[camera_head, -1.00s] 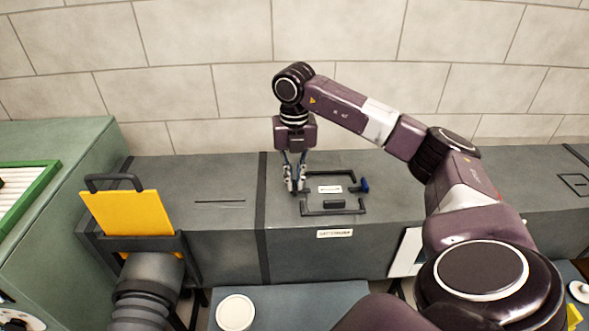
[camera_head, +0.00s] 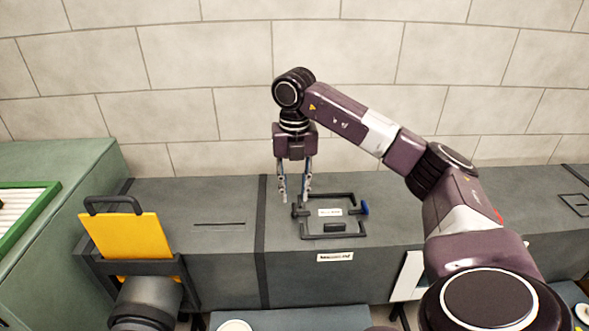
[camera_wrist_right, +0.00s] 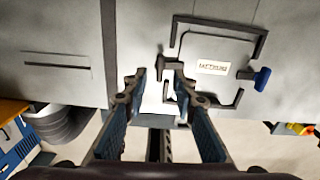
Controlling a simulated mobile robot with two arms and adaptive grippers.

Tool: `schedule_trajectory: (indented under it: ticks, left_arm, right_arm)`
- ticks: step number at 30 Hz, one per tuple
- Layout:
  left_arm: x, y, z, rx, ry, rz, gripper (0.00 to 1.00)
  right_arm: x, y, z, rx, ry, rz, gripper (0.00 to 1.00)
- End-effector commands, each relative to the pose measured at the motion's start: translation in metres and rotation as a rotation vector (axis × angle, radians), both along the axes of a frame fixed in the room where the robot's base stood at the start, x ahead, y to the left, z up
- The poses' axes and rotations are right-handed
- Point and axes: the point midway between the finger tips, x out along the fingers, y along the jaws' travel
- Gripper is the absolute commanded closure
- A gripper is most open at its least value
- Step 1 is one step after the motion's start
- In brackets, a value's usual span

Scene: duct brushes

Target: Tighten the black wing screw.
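The black wing screw (camera_head: 296,209) is at the left side of a small hatch (camera_head: 330,220) on the grey duct. It also shows in the right wrist view (camera_wrist_right: 163,62), left of the hatch plate. My right gripper (camera_head: 294,196) points down above the screw, its fingers spread and empty. In the right wrist view the fingertips (camera_wrist_right: 160,74) lie on either side of the screw in the picture, apart from it. A blue wing screw (camera_head: 364,208) is at the hatch's right side. My left gripper is out of view.
A yellow plate with a black handle (camera_head: 127,240) stands in a slot at the left, above a dark round duct (camera_head: 148,297). A green cabinet (camera_head: 60,215) is at far left. The tiled wall (camera_head: 240,80) is behind. The duct top around the slit (camera_head: 219,224) is clear.

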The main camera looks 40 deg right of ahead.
Motion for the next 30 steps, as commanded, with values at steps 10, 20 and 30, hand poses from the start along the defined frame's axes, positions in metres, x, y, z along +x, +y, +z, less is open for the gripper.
schedule_trajectory:
  ticks: [10, 20, 30]
  left_arm:
    - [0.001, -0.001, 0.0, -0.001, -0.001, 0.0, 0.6]
    - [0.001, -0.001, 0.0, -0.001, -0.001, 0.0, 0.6]
    - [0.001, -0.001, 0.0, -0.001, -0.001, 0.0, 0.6]
  right_arm:
    - [0.001, -0.001, 0.066, -0.001, -0.004, -0.001, 0.75]
    - [0.0, 0.0, 0.08, 0.0, -0.001, -0.001, 0.75]
    - [0.0, 0.0, 0.08, 0.0, -0.001, -0.001, 0.75]
